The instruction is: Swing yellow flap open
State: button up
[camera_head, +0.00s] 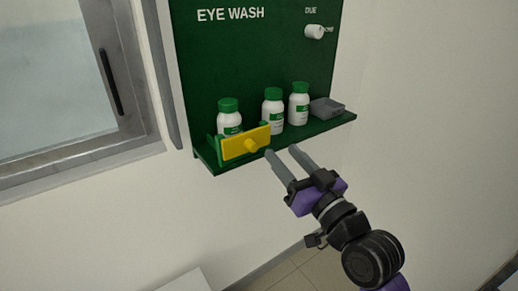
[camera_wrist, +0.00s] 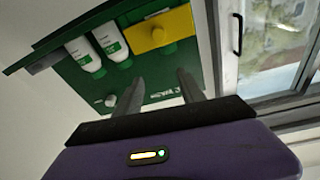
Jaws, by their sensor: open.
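The yellow flap (camera_head: 233,145) stands upright at the front left of the green shelf, in front of the leftmost bottle. It has a yellow knob (camera_head: 250,144) near its right side. In the wrist view the flap (camera_wrist: 172,27) and its knob (camera_wrist: 158,35) show near the top. My gripper (camera_head: 281,151) is open and empty, its two grey fingers pointing up toward the shelf's front edge, to the right of the knob in the head view. I see no clear contact with the flap. In the wrist view the fingers (camera_wrist: 161,85) show below the flap.
Three white bottles with green caps, the middle one (camera_head: 273,112) among them, stand on the green shelf (camera_head: 310,130). A grey box (camera_head: 327,107) sits at its right end. A white knob (camera_head: 314,32) is on the green board. A window (camera_head: 70,70) is at left.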

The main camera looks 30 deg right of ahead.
aim_at(255, 148)
jog(key=shift+w+a+f+n+g+y+p, duration=0.1)
jog(key=shift+w+f+g+y+p, duration=0.35)
jog(key=shift+w, duration=1.1)
jog(key=shift+w+a+f+n+g+y+p, duration=0.15)
jog(key=shift+w+f, duration=0.5)
jog(key=shift+w, duration=0.9)
jog(key=shift+w+a+f+n+g+y+p, duration=0.15)
jog(key=shift+w+f+g+y, duration=0.3)
jog(key=shift+w, duration=1.1)
jog(key=shift+d+f, duration=0.1)
grip_shut()
